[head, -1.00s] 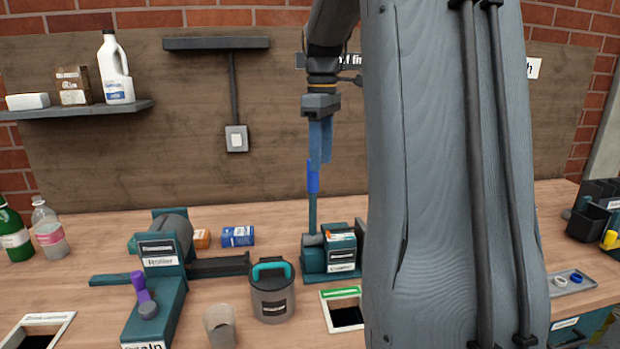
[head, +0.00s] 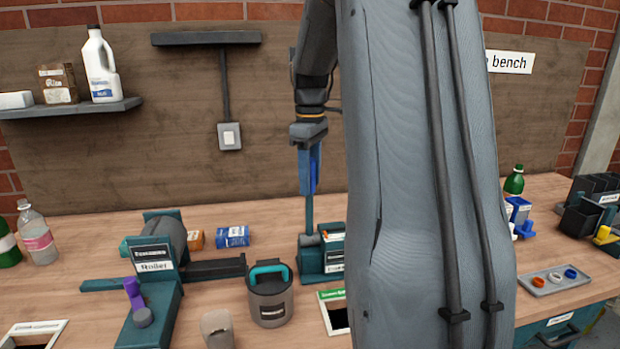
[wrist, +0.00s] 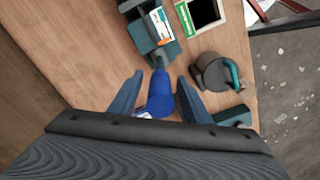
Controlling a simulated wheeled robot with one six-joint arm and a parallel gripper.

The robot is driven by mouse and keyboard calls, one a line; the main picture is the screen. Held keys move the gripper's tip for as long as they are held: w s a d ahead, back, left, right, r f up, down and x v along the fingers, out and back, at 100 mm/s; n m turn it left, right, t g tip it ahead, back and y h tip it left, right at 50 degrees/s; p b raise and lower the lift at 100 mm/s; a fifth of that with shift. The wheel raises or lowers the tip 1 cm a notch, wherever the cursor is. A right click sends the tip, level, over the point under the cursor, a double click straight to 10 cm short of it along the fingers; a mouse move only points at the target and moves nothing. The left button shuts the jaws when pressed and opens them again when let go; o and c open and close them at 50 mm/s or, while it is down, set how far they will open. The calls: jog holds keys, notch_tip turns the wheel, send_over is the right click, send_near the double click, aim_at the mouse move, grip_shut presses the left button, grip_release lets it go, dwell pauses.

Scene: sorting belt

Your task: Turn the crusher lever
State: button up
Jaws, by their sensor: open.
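The crusher (head: 318,262) is a teal machine on the bench in the head view, partly hidden behind my arm. Its upright lever has a teal shaft (head: 309,212) and a blue handle (head: 314,170). My gripper (head: 308,172) points down over the lever, with its fingers at the blue handle. In the wrist view the two fingers (wrist: 157,92) are open on either side of the blue handle (wrist: 160,95), with gaps visible beside it. The crusher body (wrist: 150,30) shows beyond the handle.
A grey canister with a teal handle (head: 269,300) stands in front of the crusher, next to a green-labelled bench opening (head: 333,312). The roller machine (head: 160,250) is at left, with a blue box (head: 233,236) behind. A small tray (head: 555,281) lies at right.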

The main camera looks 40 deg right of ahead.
jog(key=shift+f, duration=0.3)
grip_shut()
jog(key=shift+a, duration=0.15)
